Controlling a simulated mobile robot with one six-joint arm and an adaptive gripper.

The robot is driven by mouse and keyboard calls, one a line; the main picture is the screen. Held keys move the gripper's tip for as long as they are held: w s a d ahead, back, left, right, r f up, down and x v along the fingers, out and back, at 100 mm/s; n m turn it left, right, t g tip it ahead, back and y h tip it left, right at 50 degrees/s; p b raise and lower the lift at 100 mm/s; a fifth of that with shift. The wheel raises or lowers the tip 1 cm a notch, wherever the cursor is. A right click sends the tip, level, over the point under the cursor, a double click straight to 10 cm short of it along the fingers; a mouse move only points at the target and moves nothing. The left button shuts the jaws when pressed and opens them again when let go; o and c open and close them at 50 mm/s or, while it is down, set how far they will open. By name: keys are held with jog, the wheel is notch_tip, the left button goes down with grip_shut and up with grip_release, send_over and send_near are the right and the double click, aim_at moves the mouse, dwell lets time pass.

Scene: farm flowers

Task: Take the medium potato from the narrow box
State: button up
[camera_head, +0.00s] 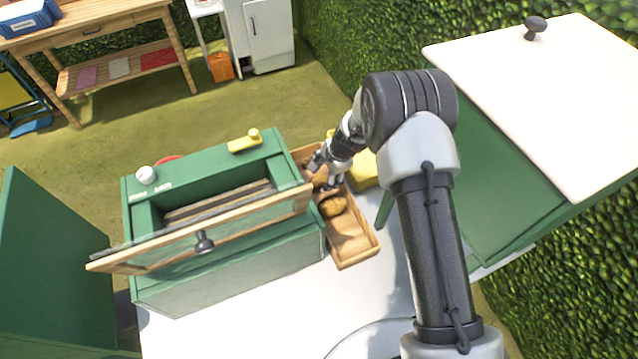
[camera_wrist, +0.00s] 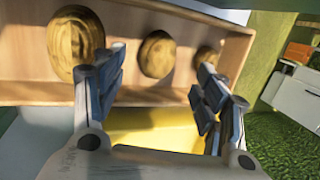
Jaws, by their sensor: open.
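The narrow box (camera_head: 353,246) is a long wooden tray on the white table, right of the green cabinet. In the wrist view the box (camera_wrist: 145,90) holds a large potato (camera_wrist: 75,43) at the left, a medium potato (camera_wrist: 156,54) in the middle and a small potato (camera_wrist: 206,57) at the right. In the head view the large potato (camera_head: 332,206) lies nearest me, and my arm partly hides the others. My gripper (camera_head: 328,178) is open over the box. In the wrist view the fingers (camera_wrist: 160,82) stand apart, with the medium potato between and beyond them, not gripped.
A green cabinet (camera_head: 230,273) with a raised glass-and-wood lid (camera_head: 205,235) stands close left of the box. A yellow object (camera_head: 363,170) sits right of the box. A green unit with a white top (camera_head: 560,90) is at the right. The box's near end is empty.

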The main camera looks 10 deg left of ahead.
aim_at(321, 179)
jog(key=b+x, duration=0.1)
jog(key=x, duration=0.4)
jog(key=shift+s+f+b, duration=0.15)
jog(key=shift+f+b, duration=0.05)
jog(key=shift+b, duration=0.15)
jog(key=shift+c, duration=0.6)
jog(key=c, duration=1.1)
